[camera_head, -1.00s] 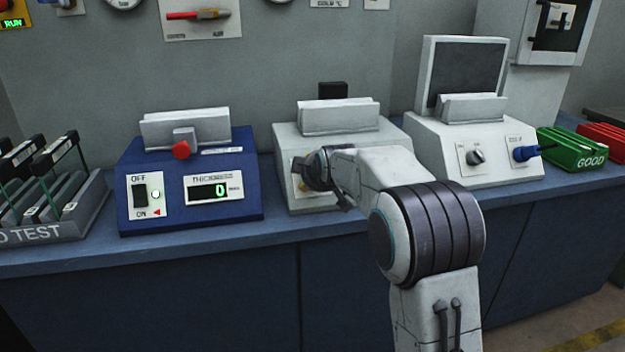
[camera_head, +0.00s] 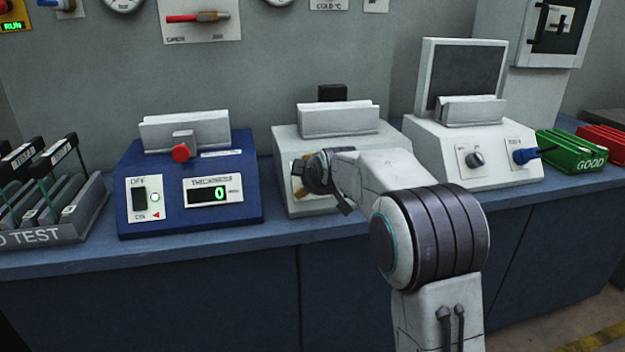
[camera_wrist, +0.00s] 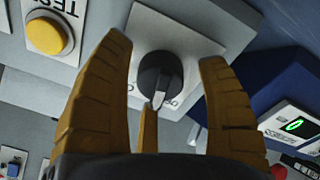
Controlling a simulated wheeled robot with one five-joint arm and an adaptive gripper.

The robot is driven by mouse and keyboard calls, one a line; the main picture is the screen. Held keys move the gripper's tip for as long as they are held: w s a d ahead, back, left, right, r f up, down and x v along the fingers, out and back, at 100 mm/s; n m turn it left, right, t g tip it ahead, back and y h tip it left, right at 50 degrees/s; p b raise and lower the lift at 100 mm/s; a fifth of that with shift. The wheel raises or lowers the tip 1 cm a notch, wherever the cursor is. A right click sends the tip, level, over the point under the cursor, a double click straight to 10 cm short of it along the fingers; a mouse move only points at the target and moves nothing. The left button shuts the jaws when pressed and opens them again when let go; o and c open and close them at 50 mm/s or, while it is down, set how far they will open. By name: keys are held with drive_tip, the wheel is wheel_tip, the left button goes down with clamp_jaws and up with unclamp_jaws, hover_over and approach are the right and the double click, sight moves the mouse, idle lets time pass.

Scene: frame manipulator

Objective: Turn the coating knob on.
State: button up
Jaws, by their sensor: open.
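A black round knob with a pale pointer (camera_wrist: 153,74) sits on a white plate (camera_wrist: 190,42) in the wrist view. The plate's label is mostly covered, so I cannot read it. My gripper (camera_wrist: 164,56) is open, with one ochre finger on each side of the knob. I cannot tell whether the fingers touch it. In the head view my gripper (camera_head: 300,180) is at the front of the middle grey-white machine (camera_head: 287,142), and my wrist hides the knob there.
A yellow button (camera_wrist: 46,37) with a partly cut-off label is near the knob. The blue thickness machine (camera_head: 190,218) stands to the left. A white machine (camera_head: 425,150) with another knob (camera_head: 474,159) stands to the right. A green GOOD rack (camera_head: 572,152) is beyond it.

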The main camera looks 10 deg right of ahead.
drive_tip(key=v, duration=1.1)
drive_tip(key=shift+s, duration=0.25)
drive_tip(key=shift+o, duration=0.2)
